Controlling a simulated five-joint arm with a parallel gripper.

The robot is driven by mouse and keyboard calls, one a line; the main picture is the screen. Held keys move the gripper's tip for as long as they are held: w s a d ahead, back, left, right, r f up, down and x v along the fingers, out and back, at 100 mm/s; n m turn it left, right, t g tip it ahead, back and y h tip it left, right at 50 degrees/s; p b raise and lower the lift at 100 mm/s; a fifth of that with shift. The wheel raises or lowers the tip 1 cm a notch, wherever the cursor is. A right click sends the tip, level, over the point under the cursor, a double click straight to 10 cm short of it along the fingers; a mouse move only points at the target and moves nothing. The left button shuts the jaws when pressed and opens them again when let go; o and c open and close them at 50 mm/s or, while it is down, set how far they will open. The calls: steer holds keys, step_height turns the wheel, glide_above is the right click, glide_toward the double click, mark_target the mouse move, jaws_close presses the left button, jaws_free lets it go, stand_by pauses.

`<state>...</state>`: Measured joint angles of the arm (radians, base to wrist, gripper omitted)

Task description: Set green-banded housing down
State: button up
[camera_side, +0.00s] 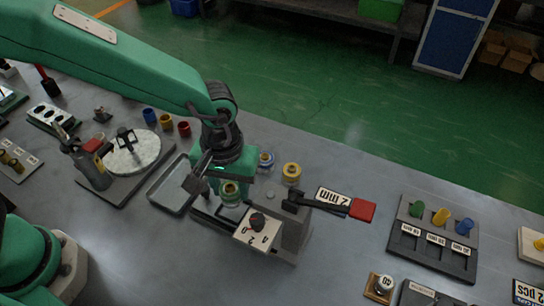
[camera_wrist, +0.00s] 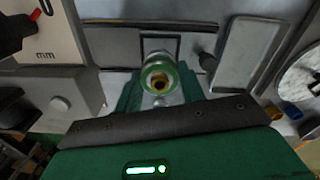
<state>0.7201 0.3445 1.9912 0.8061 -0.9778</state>
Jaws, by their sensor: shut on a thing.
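The green-banded housing (camera_side: 231,194) is a small pale cylinder with a green band and a brass-coloured bore. It stands about upright in my gripper (camera_side: 226,184), which is shut on it. In the wrist view the housing (camera_wrist: 159,80) shows end-on between the green parts of my gripper (camera_wrist: 160,92). It is at the left part of a grey fixture (camera_side: 292,240), beside the white dial plate (camera_side: 258,231) with a black knob. I cannot tell whether its underside touches the fixture. My gripper hides part of the housing.
A shallow grey tray (camera_side: 172,188) lies to the left, near a round white turntable (camera_side: 132,152). Blue-ringed (camera_side: 266,160) and yellow-ringed (camera_side: 291,172) parts stand behind. A gauge rack (camera_side: 433,240) is at right.

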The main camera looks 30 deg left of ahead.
mark_target(232, 198)
steer(key=shift+f, duration=1.85)
steer(key=shift+f, duration=0.15)
steer(key=o, duration=1.1)
step_height(232, 198, up, 12)
steer(key=shift+r, duration=0.1)
